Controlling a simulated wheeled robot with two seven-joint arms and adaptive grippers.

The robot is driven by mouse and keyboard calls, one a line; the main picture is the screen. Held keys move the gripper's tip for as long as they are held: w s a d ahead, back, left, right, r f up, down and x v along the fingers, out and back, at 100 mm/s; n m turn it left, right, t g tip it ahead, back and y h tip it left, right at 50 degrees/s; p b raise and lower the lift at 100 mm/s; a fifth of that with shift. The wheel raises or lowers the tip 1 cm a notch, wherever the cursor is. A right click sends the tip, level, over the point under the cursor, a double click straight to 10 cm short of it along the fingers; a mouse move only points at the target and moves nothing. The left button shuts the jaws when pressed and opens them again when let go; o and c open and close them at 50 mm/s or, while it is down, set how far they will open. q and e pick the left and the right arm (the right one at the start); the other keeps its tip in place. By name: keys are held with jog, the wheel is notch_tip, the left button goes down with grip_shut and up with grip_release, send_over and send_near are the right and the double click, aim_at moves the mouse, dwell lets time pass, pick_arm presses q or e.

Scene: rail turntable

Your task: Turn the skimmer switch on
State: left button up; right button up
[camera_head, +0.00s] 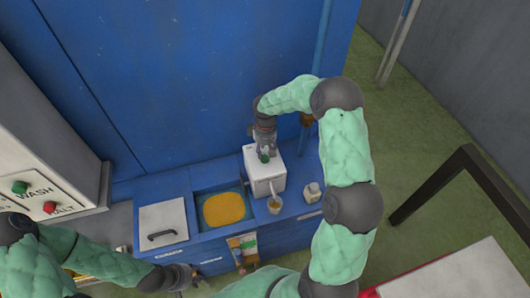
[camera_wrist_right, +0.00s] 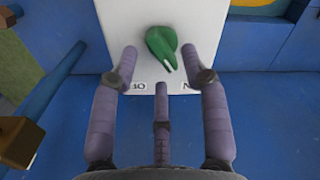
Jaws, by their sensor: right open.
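The skimmer switch is a green knob (camera_wrist_right: 163,46) on a white box (camera_head: 262,183); it also shows in the head view (camera_head: 264,156). My left gripper (camera_head: 192,274) is low at the front of the blue counter, too small to read.
A basin with yellow contents (camera_head: 224,209) and a handled lid (camera_head: 162,224) are left of the box. A cup (camera_head: 274,204) and a small jar (camera_head: 312,190) stand near it. A blue wall (camera_head: 190,80) rises behind. A wash and halt panel (camera_head: 35,190) is at far left.

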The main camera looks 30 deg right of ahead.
notch_tip(320, 180, up, 10)
dwell(0.4)
jog(key=shift+f, duration=0.1)
